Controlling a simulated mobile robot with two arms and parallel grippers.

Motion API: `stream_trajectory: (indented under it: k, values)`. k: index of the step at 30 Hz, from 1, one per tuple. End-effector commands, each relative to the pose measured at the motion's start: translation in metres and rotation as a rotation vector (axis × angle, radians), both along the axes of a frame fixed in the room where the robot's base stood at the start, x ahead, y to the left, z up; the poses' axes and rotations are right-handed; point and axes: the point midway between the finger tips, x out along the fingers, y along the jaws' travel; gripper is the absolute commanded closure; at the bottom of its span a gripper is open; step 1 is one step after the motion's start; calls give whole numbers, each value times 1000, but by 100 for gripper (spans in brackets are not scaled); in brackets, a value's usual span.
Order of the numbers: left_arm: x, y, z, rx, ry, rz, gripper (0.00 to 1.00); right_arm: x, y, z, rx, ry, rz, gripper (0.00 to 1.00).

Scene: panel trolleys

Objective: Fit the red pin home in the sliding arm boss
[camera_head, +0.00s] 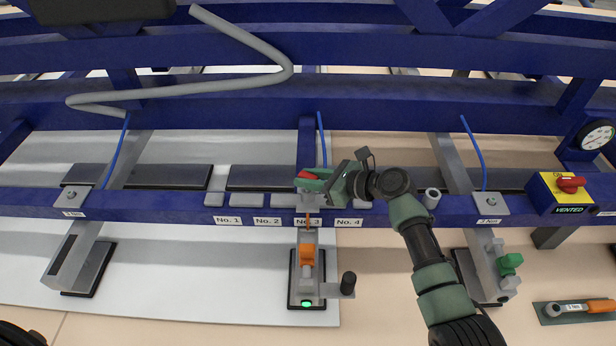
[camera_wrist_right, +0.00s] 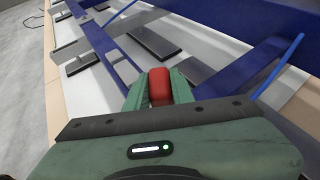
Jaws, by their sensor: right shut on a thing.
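The red pin (camera_head: 306,174) is in my right gripper (camera_head: 318,181), above the blue rail near the No. 3 label. In the right wrist view the red pin (camera_wrist_right: 159,86) sits between the two green fingers, which are shut on it. Directly below the gripper is a grey block (camera_head: 311,200) on the rail, partly covered by the gripper. It looks like the boss, but I cannot tell whether the pin's lower end is in it. A grey arm with an orange part (camera_head: 307,255) extends below the rail. My left gripper is not in view.
A black-topped post (camera_head: 348,283) stands beside the arm, near a lit green lamp (camera_head: 306,303). A yellow box with a red knob (camera_head: 562,192), marked VENTED, and a gauge (camera_head: 596,135) are at right. An orange-handled tool (camera_head: 585,307) lies at lower right.

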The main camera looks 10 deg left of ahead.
Motion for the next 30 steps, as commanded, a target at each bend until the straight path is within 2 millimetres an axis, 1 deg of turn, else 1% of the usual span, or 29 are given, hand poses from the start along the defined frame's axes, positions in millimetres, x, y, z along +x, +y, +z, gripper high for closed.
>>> stream_trajectory:
  k: [26, 27, 29, 30]
  values:
    - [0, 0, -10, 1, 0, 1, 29, 0, 0, -23, 1, 0, 0, 100]
    - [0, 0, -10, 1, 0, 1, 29, 0, 0, -23, 1, 0, 0, 74]
    - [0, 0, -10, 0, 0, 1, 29, 0, 0, -22, 1, 0, 0, 57]
    - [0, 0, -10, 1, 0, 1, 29, 0, 0, -22, 1, 0, 0, 51]
